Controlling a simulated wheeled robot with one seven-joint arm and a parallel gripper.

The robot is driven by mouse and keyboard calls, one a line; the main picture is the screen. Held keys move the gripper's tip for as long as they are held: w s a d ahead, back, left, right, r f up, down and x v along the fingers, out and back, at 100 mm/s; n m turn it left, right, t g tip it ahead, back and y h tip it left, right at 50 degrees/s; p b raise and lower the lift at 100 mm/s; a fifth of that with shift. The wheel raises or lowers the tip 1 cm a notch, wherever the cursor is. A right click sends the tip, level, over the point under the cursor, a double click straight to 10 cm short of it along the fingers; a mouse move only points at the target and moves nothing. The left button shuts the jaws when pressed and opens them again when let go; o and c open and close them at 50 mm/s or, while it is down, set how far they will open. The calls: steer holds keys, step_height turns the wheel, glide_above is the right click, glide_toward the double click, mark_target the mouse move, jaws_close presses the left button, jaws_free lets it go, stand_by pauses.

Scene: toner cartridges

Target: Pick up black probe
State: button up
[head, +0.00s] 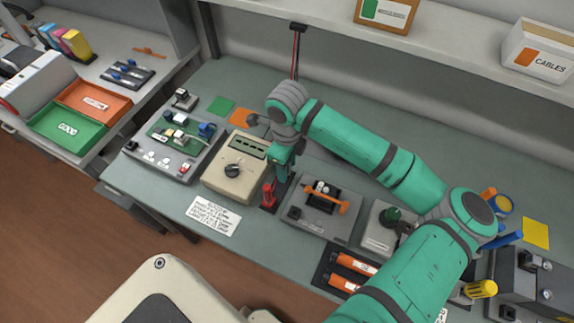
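My gripper (283,174) points down just above and behind the red probe (268,194), between the beige meter and the grey fixture. Its fingers are small and partly hidden by my own wrist, so I cannot tell whether they are open or shut. The red probe stands upright in a dark holder on the bench. I cannot clearly make out the black probe; the dark area beside the red probe is at my fingertips and partly covered by them. A red and a black cable (296,60) hang from a post behind my wrist.
The beige meter (234,182) with a dial is left of my gripper. A grey fixture (321,209) with an orange handle is close on the right. A circuit board tray (176,143) lies further left. A note (213,215) lies in front. The bench behind is mostly clear.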

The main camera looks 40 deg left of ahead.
jaws_close()
steer(key=shift+r, duration=0.85)
steer(key=s+r, duration=1.1)
steer(key=s, duration=0.3)
steer(key=shift+d+r, duration=0.15)
steer(key=shift+d, duration=0.3)
